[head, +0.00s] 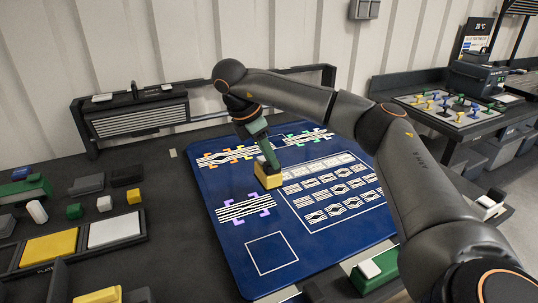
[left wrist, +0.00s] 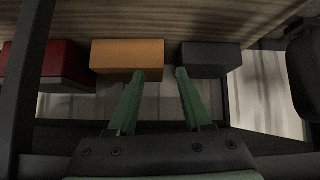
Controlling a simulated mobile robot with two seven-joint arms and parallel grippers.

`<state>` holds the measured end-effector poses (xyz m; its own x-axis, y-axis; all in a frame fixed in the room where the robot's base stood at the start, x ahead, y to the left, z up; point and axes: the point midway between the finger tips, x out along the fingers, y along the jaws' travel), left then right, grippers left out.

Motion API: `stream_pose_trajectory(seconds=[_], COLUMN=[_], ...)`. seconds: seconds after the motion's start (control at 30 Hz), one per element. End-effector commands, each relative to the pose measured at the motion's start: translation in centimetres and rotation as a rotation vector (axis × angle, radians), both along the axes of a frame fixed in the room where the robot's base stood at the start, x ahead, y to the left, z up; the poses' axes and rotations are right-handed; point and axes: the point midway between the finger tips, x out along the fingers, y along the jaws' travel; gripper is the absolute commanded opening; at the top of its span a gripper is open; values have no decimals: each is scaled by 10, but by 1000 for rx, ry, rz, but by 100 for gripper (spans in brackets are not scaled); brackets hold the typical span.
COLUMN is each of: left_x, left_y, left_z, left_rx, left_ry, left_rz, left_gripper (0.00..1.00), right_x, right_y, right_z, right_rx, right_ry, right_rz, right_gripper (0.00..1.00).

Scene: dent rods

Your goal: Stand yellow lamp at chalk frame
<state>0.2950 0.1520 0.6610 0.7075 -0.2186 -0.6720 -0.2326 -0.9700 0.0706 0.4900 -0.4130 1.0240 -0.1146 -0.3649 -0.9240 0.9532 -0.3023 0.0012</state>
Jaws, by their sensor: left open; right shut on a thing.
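My right gripper (head: 269,167) reaches down over the blue board and is shut on a yellow block (head: 268,182), which I take as the yellow lamp. It is at or just above the board, left of the white-outlined grid; contact is unclear. A white outlined square (head: 272,253), probably the chalk frame, is empty near the board's front edge. My left gripper (left wrist: 160,74) shows only in the left wrist view. It is open and empty, facing an orange block (left wrist: 127,58) and a dark block (left wrist: 209,58).
The blue board (head: 225,258) bears purple corner marks (head: 245,207), orange marks (head: 228,157) and green marks (head: 307,137) around striped patterns. A tray with a yellow plate (head: 49,249) and a white plate (head: 115,228) lies left. A green block (head: 375,268) stands front right.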

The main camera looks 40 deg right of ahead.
Motion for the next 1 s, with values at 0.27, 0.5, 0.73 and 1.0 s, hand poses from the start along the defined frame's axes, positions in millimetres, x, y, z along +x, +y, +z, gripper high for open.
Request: stream_pose_trajectory(seconds=[0.27,0.5,0.73,1.0], left_x=[5,6,6,8], left_y=[-13,-16,-18,-18], left_z=[-22,-29,-29,-27], left_rx=[-15,-18,-18,-17], left_ry=[4,5,7,1], left_rz=[-27,-33,-38,-40], left_gripper=[50,50,50,50], right_x=[0,0,0,0], right_y=[0,0,0,0], right_z=[-32,-44,-46,-46], right_rx=[-1,0,0,0], right_ry=[-2,-2,-2,-2], right_rz=[-1,-1,-1,-1], right_gripper=[0,0,0,0])
